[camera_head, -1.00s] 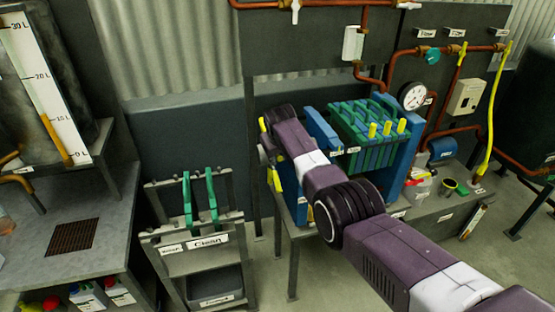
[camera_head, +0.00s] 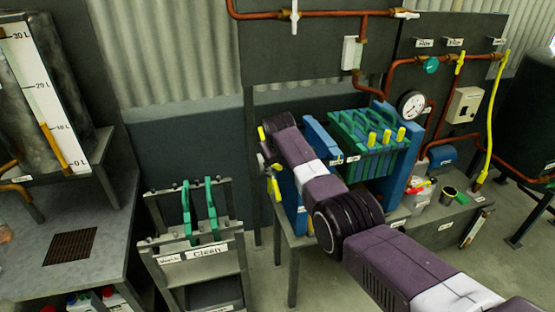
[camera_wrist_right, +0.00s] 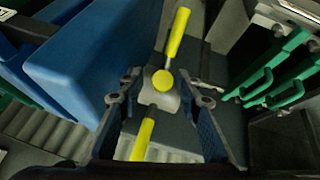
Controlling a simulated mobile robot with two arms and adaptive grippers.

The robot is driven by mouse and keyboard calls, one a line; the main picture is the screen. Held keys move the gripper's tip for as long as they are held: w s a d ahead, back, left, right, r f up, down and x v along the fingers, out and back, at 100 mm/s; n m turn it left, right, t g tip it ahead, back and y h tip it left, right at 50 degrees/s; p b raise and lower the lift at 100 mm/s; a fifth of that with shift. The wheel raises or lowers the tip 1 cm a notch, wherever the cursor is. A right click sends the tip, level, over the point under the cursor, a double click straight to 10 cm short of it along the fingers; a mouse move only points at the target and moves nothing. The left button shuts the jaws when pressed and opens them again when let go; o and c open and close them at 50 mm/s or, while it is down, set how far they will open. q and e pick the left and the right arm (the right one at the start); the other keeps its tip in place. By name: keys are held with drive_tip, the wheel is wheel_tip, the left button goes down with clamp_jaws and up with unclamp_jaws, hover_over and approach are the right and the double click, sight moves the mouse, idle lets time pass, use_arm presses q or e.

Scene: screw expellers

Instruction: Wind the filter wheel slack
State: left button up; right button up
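The filter wheel is a grey hub with yellow handles at the left end of the blue filter press (camera_head: 321,140). In the head view one yellow handle (camera_head: 275,188) shows below my right gripper (camera_head: 265,160), and a yellow tip shows above it. My right wrist and fingers hide most of the wheel. In the right wrist view the wheel's hub (camera_wrist_right: 160,92) sits between the two fingers of my right gripper (camera_wrist_right: 162,95). The fingers look open, with gaps beside the hub. One handle points up and right, another down and left. My left gripper is out of view.
Green filter plates with yellow grips (camera_head: 372,138) stand in the press. A rack (camera_head: 205,255) with green plates and a "Clean" label stands left of it. A pressure gauge (camera_head: 411,105) and copper pipes are behind. A grey bench (camera_head: 85,235) is at left.

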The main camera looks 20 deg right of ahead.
drive_tip(key=v, duration=1.1)
drive_tip(key=shift+s+r, duration=0.15)
drive_tip(key=shift+r, duration=0.15)
drive_tip(key=shift+f, duration=0.1)
